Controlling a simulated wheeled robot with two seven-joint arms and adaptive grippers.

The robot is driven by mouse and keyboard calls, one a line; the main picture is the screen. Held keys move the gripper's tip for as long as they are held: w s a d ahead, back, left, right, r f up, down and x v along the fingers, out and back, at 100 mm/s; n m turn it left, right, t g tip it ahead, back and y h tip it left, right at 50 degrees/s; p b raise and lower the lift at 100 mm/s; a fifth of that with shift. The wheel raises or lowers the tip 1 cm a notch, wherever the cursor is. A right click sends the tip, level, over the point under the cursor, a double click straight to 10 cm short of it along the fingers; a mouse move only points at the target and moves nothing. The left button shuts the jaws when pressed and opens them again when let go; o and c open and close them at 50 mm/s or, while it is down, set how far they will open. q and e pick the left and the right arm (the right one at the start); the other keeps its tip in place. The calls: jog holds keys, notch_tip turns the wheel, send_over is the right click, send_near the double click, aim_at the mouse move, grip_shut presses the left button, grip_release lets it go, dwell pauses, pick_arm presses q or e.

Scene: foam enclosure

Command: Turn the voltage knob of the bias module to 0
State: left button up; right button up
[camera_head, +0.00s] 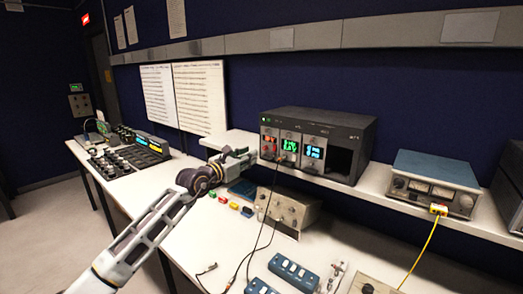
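A dark grey instrument rack (345,128) stands on the raised shelf at centre right. Its front holds a module with red parts on the left, one with a green display (290,145), one with a blue display (313,152), and an empty bay at right. I cannot tell which is the bias module; the voltage knob and its setting are too small to make out. My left gripper (243,157) is just left of the rack front, pointing toward it, with no clear contact. Its fingers are too small to tell open from shut. My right gripper is out of view.
A blue-topped meter unit (436,170) with a yellow cable stands right on the shelf. Below, a beige box (288,208), blue switch boxes (293,270) and dark cables occupy the bench. Mixer-like gear (130,158) stands at the far left.

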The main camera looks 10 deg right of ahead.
aim_at(264, 149)
pick_arm(q)
jog(key=shift+x, duration=4.1)
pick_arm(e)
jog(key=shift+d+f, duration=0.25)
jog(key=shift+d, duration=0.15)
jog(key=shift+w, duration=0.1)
pick_arm(q)
grip_shut()
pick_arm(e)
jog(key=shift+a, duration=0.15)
